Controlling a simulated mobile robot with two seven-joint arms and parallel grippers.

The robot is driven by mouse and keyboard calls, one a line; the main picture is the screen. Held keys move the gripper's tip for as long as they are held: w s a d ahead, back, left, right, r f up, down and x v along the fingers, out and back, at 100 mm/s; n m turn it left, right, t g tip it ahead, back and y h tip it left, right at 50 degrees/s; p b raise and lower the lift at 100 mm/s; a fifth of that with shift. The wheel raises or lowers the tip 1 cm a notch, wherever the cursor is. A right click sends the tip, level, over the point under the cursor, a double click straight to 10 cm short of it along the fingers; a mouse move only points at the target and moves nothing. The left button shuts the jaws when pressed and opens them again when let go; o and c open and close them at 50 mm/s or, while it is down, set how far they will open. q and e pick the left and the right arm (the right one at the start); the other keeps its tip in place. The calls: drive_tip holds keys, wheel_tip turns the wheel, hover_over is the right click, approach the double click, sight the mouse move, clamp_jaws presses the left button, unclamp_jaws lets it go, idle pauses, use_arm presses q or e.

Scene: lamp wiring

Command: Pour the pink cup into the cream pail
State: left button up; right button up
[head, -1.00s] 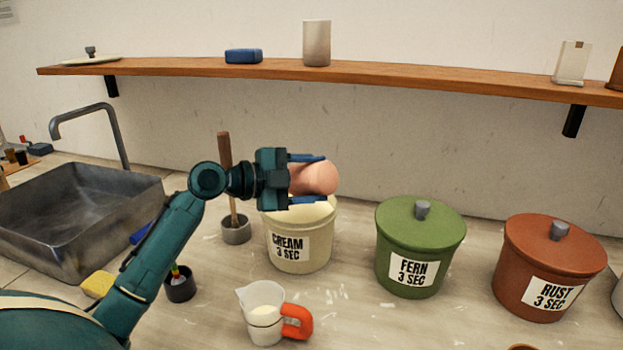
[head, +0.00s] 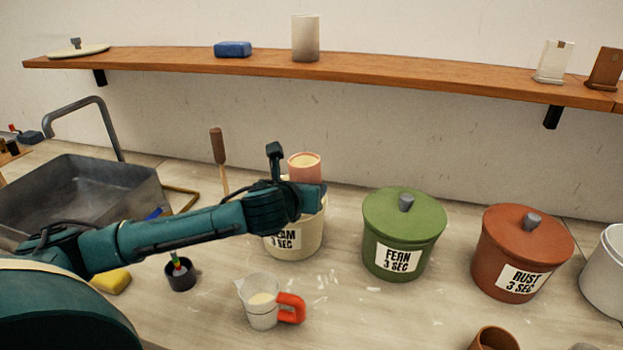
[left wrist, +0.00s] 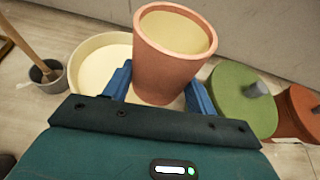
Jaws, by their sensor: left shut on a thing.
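The pink cup (head: 304,168) is upright in my left gripper (head: 299,190), above the cream pail (head: 292,240). In the left wrist view the pink cup (left wrist: 172,72) stands between the blue fingers of my left gripper (left wrist: 160,88), and pale cream stuff shows inside it. The cream pail also shows in the left wrist view (left wrist: 80,58), open and holding pale cream contents, behind and left of the cup. My gripper hides part of its label and rim in the head view. My right gripper is not in view.
The lidded fern pail (head: 402,235) and rust pail (head: 520,255) stand to the right. A measuring jug (head: 262,303) with a red handle stands in front. A dark pot (head: 181,274), yellow sponge (head: 111,281) and sink (head: 80,200) are left. A shelf (head: 380,72) runs above.

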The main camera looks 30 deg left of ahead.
use_arm(q)
drive_tip(key=shift+a+f+m, duration=0.15)
drive_tip(key=shift+a+m, duration=0.05)
drive_tip(key=shift+m, duration=0.1)
drive_tip(key=shift+r, duration=1.55)
